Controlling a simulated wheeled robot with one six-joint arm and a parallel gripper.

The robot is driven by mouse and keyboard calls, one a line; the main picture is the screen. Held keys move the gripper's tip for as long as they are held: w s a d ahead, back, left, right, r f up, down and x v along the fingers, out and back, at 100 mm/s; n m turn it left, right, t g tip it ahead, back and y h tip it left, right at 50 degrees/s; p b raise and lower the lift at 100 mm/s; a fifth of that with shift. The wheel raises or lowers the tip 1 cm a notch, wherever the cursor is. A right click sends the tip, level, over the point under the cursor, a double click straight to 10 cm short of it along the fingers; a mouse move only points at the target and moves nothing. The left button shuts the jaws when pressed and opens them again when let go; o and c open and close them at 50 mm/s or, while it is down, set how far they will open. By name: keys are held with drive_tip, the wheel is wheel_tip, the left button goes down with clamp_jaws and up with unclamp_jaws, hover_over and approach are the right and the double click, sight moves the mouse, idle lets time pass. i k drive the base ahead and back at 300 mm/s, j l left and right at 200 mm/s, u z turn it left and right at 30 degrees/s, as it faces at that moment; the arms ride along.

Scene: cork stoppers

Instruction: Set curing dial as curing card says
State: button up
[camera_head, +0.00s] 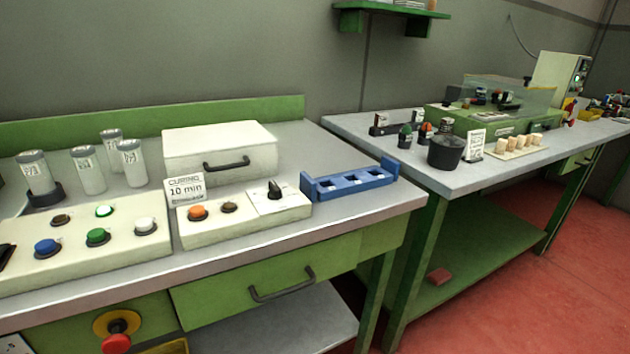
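The curing card (186,188) stands upright on the left bench and reads "CURING 10 min", with a smaller line below. The curing dial (274,189) is a black knob on a white plate at the right end of a cream control box (225,222). Its markings are too small to read. The same box carries an orange button (198,212) and a small brownish button (229,207). My gripper is not in view.
A white lidded box (220,150) with a dark handle stands behind the dial. A blue slotted rack (348,182) is to its right. A button panel (75,240) and several white jars (90,168) are at left. A second bench (450,180) stands right, past a gap.

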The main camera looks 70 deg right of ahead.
sight(274, 193)
drive_tip(key=z, duration=1.5)
